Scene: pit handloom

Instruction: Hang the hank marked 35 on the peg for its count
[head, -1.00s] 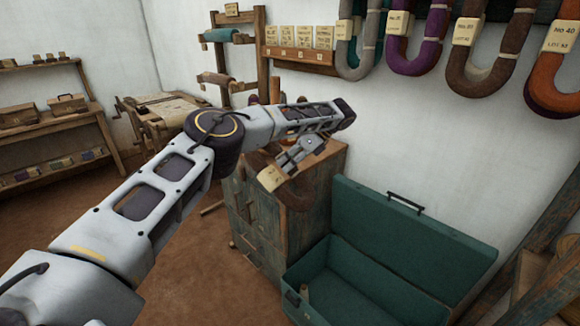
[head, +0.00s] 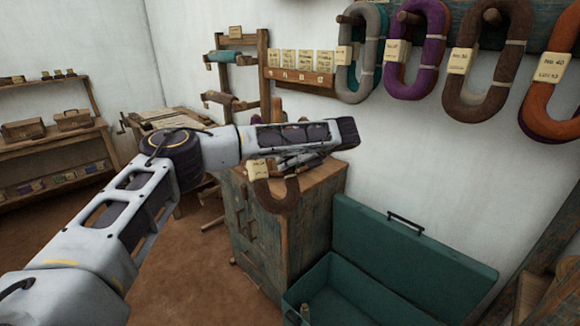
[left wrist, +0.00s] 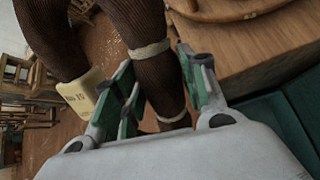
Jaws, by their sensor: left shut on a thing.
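My left gripper (head: 286,165) is shut on a dark brown hank (head: 276,200), which hangs in a U in front of the cabinet top. In the left wrist view, the gripper (left wrist: 160,72) has its fingers around one leg of the hank (left wrist: 140,28), near pale ties. A cream tag (head: 259,170) hangs on the hank; its number is too small to read for sure. Hanks hang on wall pegs: grey (head: 372,70), purple (head: 413,88), brown (head: 488,106) and orange (head: 545,120) tagged No 40. My right gripper is not in view.
A wooden cabinet (head: 282,225) stands below the gripper. An open teal trunk (head: 410,245) is to its right. A small shelf with cards (head: 300,79) is on the wall behind. Wall space below the hanging hanks is clear.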

